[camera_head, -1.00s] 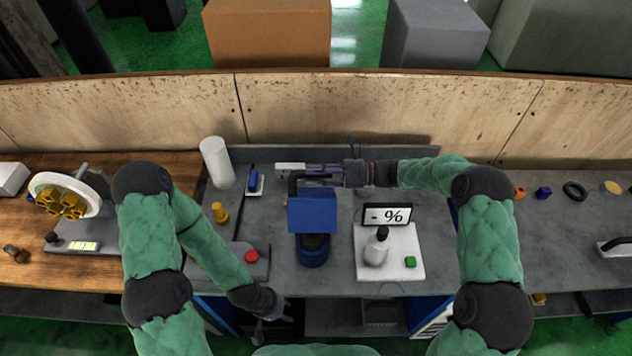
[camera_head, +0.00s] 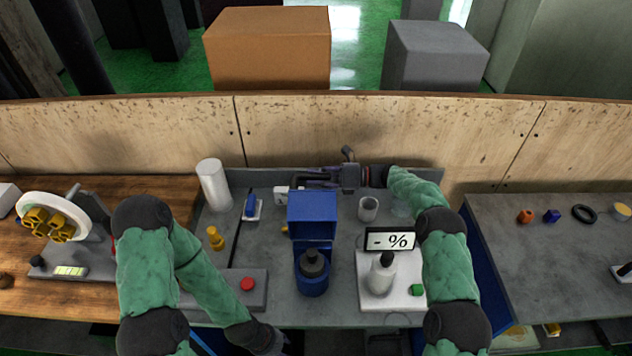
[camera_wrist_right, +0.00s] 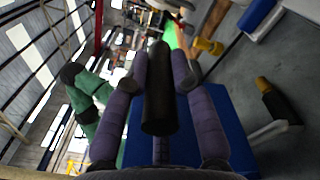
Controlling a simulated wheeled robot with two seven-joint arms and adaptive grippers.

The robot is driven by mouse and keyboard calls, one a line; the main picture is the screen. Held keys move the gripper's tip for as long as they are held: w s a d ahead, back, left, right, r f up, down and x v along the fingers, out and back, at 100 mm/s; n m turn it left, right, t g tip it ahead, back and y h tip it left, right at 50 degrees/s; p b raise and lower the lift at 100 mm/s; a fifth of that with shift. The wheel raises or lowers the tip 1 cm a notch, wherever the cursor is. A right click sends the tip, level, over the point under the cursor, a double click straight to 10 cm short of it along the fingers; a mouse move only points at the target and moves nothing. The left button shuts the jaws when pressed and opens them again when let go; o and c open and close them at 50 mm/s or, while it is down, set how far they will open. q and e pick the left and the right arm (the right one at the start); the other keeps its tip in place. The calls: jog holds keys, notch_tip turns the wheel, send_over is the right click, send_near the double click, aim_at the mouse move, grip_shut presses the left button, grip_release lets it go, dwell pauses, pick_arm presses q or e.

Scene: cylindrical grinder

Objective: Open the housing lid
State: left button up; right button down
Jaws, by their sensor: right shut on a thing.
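The housing is a small blue machine (camera_head: 312,284) in the middle of the grey bench, with a black round part (camera_head: 312,263) standing in it. Its blue lid (camera_head: 312,207) is swung up at the back, so the black part shows. My right gripper (camera_head: 312,180) is behind the top of the lid, shut on the lid's black handle. In the right wrist view the handle (camera_wrist_right: 158,90) lies between the fingers, with the blue lid (camera_wrist_right: 222,125) beyond. My left gripper (camera_head: 268,342) is low at the front edge; its fingers are not clear.
A white scale (camera_head: 405,296) with a bottle (camera_head: 381,273) and a "- %" display (camera_head: 390,240) stands right of the housing. A box with a red button (camera_head: 247,284) is at the left. A white cylinder (camera_head: 213,185) and a clear cup (camera_head: 368,208) stand behind.

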jog(key=shift+w+r, duration=0.1)
jog(key=shift+w, duration=0.15)
jog(key=c, duration=1.1)
grip_release()
jog(key=shift+o, duration=0.3)
jog(key=d, duration=1.2)
